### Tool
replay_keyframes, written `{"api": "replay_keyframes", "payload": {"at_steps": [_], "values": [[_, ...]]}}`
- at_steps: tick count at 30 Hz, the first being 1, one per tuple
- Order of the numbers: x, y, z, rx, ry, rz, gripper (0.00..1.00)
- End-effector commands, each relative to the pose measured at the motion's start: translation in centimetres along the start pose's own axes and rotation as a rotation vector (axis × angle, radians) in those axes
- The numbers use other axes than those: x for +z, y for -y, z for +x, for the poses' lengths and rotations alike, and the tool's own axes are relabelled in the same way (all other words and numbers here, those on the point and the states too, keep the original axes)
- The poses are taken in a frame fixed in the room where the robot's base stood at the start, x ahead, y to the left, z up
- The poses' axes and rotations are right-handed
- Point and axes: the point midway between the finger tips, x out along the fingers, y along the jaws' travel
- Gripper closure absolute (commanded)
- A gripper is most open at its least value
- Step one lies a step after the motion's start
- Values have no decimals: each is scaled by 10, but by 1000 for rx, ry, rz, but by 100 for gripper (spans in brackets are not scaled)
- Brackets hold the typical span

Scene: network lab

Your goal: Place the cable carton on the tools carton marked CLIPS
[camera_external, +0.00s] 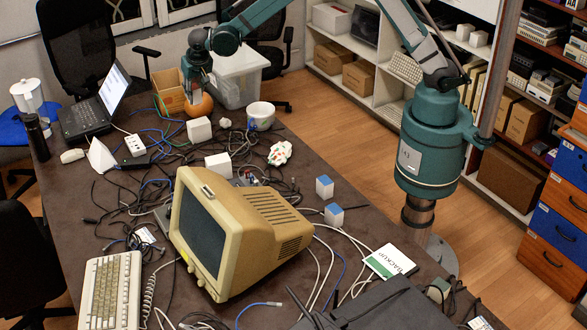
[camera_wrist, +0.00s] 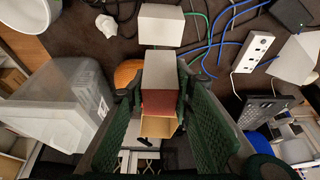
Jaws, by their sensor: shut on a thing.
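My gripper (camera_wrist: 160,84) is shut on a small carton (camera_wrist: 160,68), taken to be the cable carton, with a plain grey face toward the wrist camera. In the external view my gripper (camera_external: 197,86) is at the far end of the table, above an orange round object (camera_external: 200,107); the held carton is hard to make out there. A white carton (camera_external: 199,130) stands just in front and shows ahead of the held one in the wrist view (camera_wrist: 161,26). Another white carton (camera_external: 218,166) and two blue-topped cartons (camera_external: 324,187) (camera_external: 333,216) stand nearer. No CLIPS marking is readable, so I cannot tell which is the tools carton.
A clear plastic bin (camera_external: 240,75) and an open cardboard box (camera_external: 169,94) are close to my gripper. A white mug (camera_external: 261,115), power strip (camera_external: 135,145), laptop (camera_external: 90,112) and beige monitor (camera_external: 235,235) stand among loose cables. Little of the tabletop is clear.

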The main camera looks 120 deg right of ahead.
Motion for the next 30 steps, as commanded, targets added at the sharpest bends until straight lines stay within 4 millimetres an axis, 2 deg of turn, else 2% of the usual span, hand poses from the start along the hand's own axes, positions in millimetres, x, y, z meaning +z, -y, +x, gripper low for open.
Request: {"api": "replay_keyframes", "payload": {"at_steps": [13,30], "values": [[20,0,49,0,0,0,90],[26,0,62,0,0,0,90]]}}
